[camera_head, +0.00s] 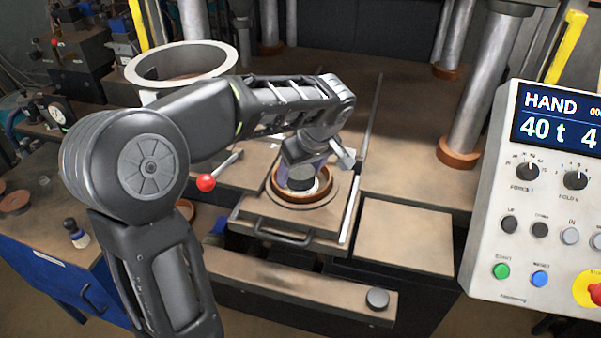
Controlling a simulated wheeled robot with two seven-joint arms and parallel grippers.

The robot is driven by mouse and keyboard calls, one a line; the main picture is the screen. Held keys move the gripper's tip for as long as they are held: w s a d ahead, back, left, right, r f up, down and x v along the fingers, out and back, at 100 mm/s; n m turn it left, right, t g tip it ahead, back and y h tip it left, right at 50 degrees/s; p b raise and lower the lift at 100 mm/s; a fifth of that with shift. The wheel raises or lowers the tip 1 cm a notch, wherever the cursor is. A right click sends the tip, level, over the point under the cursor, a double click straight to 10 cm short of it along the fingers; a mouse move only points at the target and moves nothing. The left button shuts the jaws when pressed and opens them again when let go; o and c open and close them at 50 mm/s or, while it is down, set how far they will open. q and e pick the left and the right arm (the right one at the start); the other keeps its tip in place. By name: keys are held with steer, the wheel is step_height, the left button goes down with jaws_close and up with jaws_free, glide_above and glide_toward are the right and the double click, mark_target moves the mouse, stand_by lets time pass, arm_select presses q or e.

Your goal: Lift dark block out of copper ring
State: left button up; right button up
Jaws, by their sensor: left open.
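The copper ring (304,197) lies on a round plate on the sliding tray in the middle of the head view. The dark block (301,178) stands inside the ring, with a pale surface around its foot. My left arm reaches in from the left and bends down over the ring. My left gripper (318,160) is open, at and just above the block, and partly hides its upper part. I cannot tell whether the fingers touch the block. My right gripper is out of view.
A control panel (545,200) stands at the right. A red-knobbed lever (206,182) sticks out left of the tray. Steel columns (482,85) rise behind. A small dark cylinder (377,299) sits on the front ledge (300,283). The plate right of the tray (405,235) is bare.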

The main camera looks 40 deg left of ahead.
mark_target(301, 171)
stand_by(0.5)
arm_select(q)
steer(key=c, duration=1.5)
steer(key=shift+o, duration=0.2)
steer(key=shift+r, duration=0.15)
steer(key=shift+r, duration=0.25)
step_height(301, 171, up, 9)
steer(key=shift+r+b, duration=0.15)
steer(key=shift+b, duration=0.35)
